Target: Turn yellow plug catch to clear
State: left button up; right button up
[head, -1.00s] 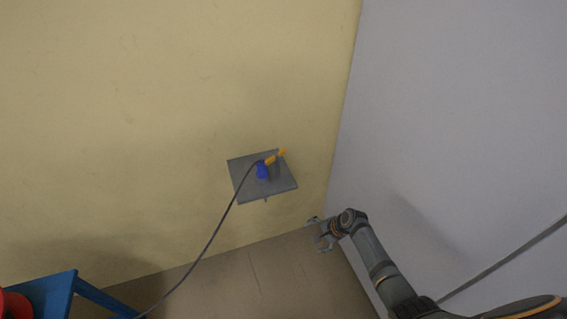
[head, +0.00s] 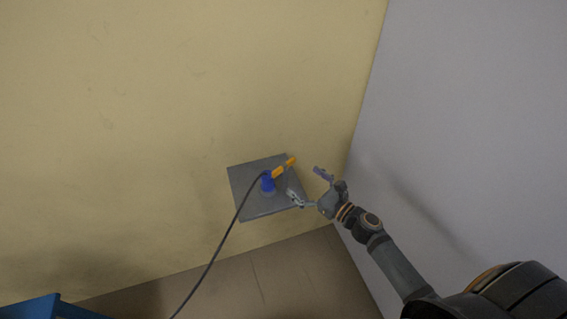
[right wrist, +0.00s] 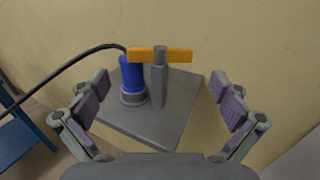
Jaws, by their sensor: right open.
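The yellow catch (head: 284,168) is a bar on top of a grey post (right wrist: 158,85), beside a blue plug (head: 267,183) on a grey plate (head: 250,207) against the wall. In the right wrist view the yellow catch (right wrist: 160,55) lies crosswise on the post, and the blue plug (right wrist: 131,75) stands left of it with a dark cable. My right gripper (head: 306,186) is open and empty, just right of the plate and apart from the catch. In the right wrist view its fingers (right wrist: 160,105) spread either side of the post. My left gripper is not in view.
The dark cable (head: 225,236) hangs from the plug down to the lower left. A blue stand (head: 35,308) is at the lower left corner. A grey wall (head: 470,110) rises close on the right of my right arm. Bare floor lies below.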

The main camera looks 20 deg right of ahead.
aim_at(286, 167)
jog(key=p+x, duration=0.2)
jog(key=x, duration=0.5)
jog(key=shift+w, duration=0.15)
jog(key=shift+w+a, duration=0.3)
jog(key=shift+w, duration=0.2)
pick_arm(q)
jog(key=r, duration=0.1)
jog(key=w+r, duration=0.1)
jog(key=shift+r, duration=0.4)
pick_arm(e)
jog(key=c, duration=0.8)
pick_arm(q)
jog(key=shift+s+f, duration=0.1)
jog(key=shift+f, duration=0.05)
pick_arm(e)
jog(key=shift+f, duration=0.1)
